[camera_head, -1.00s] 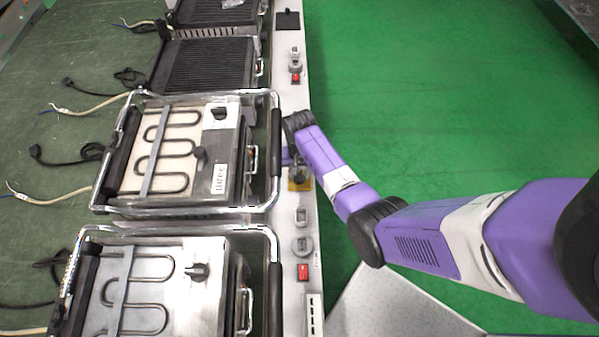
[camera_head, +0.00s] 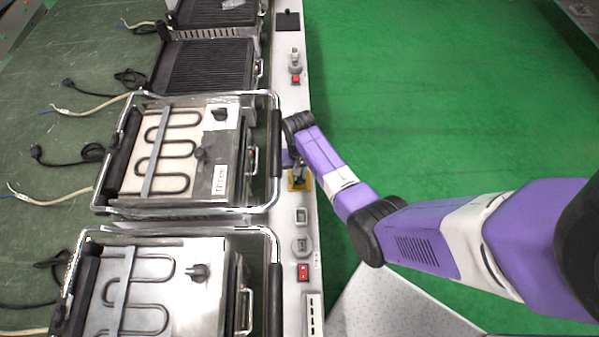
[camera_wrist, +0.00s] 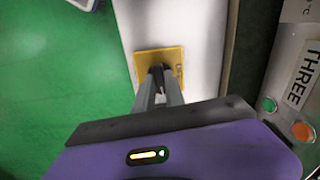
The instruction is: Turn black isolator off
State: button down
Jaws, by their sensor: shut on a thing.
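The black isolator sits on a yellow plate (camera_head: 299,184) on the pale panel strip, just right of the heating unit marked "Three". In the wrist view its yellow plate (camera_wrist: 174,56) lies straight ahead, with the dark isolator knob (camera_wrist: 157,71) in front of it. My gripper (camera_wrist: 158,90) reaches to the knob and is shut on it, with its grey fingers on either side. In the head view my gripper (camera_head: 298,169) is at the plate's upper edge, and my arm partly hides the isolator.
Heating units, including the "Three" unit (camera_head: 180,150) and a nearer one (camera_head: 150,285), line the panel's left side. Their black handles stand close to my gripper. A red switch (camera_head: 303,272) and grey sockets sit on the strip. The green floor (camera_head: 430,90) at right is clear.

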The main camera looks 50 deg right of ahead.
jog(key=n+p, duration=0.1)
jog(key=n, duration=0.7)
jog(key=shift+n+p, duration=0.3)
jog(key=shift+n, duration=0.1)
jog(key=n, duration=0.4)
jog(key=shift+p, duration=0.3)
jog(key=shift+n, duration=1.9)
jog(key=c, duration=1.4)
grip_release()
jog(key=shift+r, duration=0.1)
